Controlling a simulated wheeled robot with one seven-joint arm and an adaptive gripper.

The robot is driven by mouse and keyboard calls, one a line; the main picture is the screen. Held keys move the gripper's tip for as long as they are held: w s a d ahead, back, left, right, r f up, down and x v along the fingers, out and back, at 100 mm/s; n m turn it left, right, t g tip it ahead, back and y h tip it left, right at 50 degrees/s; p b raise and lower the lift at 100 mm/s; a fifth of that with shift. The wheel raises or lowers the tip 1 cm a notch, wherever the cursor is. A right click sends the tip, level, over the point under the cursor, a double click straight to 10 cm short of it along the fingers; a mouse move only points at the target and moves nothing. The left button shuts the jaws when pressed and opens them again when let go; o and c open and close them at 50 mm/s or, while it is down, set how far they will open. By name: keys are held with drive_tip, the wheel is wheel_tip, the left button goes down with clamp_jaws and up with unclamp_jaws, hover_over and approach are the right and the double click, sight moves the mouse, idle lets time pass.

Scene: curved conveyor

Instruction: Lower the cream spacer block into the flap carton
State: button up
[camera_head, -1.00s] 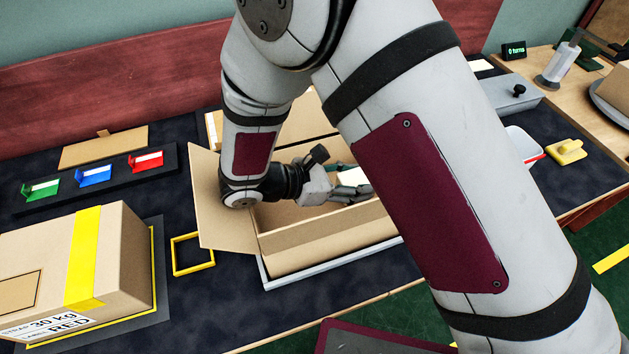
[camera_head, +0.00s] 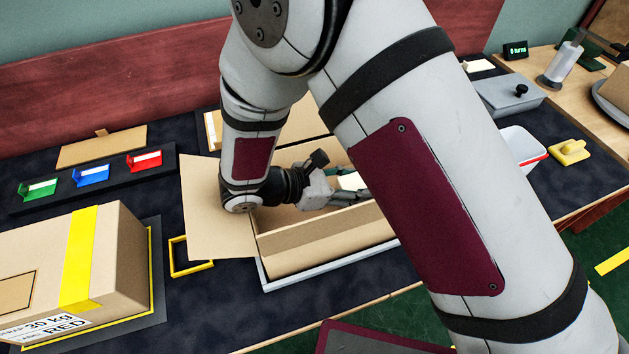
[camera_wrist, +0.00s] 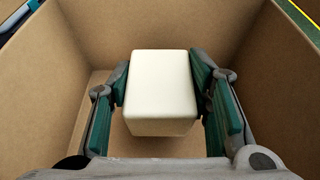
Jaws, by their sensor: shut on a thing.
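The cream spacer block (camera_wrist: 160,90) is between the green-padded fingers of my gripper (camera_wrist: 163,92) in the wrist view, and the gripper is shut on it. Cardboard walls surround the block there, with the carton floor below it; whether it touches the floor I cannot tell. In the head view the open flap carton (camera_head: 325,250) stands on a pale tray, its left flap (camera_head: 212,210) spread outward. My gripper (camera_head: 350,190) is at the carton's opening. A small part of the block (camera_head: 351,181) shows; my arm hides the carton's right side.
A taped carton (camera_head: 125,260) stands at the front left beside a yellow square frame (camera_head: 190,256). Green, blue and red holders (camera_head: 92,175) sit on a dark strip behind. A white bin (camera_head: 522,146) and a yellow tool (camera_head: 569,152) lie to the right.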

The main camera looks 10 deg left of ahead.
drive_tip(key=shift+f, duration=0.15)
drive_tip(key=o, duration=1.2)
drive_tip(key=v, duration=0.7)
drive_tip(key=shift+s+a, duration=0.15)
drive_tip(key=shift+a, duration=0.05)
